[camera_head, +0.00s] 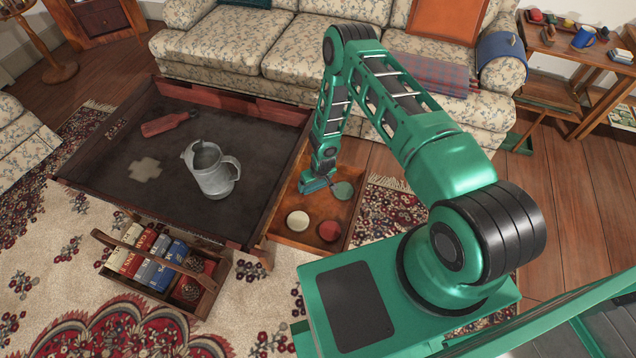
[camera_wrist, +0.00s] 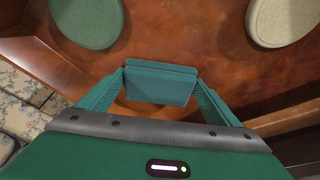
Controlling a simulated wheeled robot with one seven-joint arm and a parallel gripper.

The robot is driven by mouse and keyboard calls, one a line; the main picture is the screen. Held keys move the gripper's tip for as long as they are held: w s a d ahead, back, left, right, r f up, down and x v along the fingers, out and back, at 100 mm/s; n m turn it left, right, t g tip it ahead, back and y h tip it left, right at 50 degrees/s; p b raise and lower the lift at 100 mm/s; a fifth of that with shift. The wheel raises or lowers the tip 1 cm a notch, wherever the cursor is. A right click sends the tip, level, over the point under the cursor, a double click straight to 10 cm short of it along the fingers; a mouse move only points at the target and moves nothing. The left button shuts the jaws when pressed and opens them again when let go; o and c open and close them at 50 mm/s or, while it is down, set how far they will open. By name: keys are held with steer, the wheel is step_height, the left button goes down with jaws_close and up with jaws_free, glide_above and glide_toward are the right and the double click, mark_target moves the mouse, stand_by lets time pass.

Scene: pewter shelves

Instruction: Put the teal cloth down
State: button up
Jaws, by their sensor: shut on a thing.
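The teal cloth (camera_wrist: 160,82) looks like a small folded block in the wrist view. My gripper (camera_wrist: 160,84) is shut on it, with a finger at each side. Below it is the reddish-brown floor of a shallow wooden drawer or tray (camera_head: 289,240) beside the low table. In the head view my gripper (camera_head: 316,184) is low over the far part of this tray; the cloth is hard to tell from the gripper there. I cannot tell whether the cloth touches the wood.
The tray holds a green disc (camera_head: 343,190), a cream disc (camera_head: 298,221) and a red disc (camera_head: 329,231). A flowered sofa (camera_head: 225,45) stands behind.

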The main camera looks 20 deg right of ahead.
steer(key=shift+f, duration=0.1)
steer(key=o, duration=0.9)
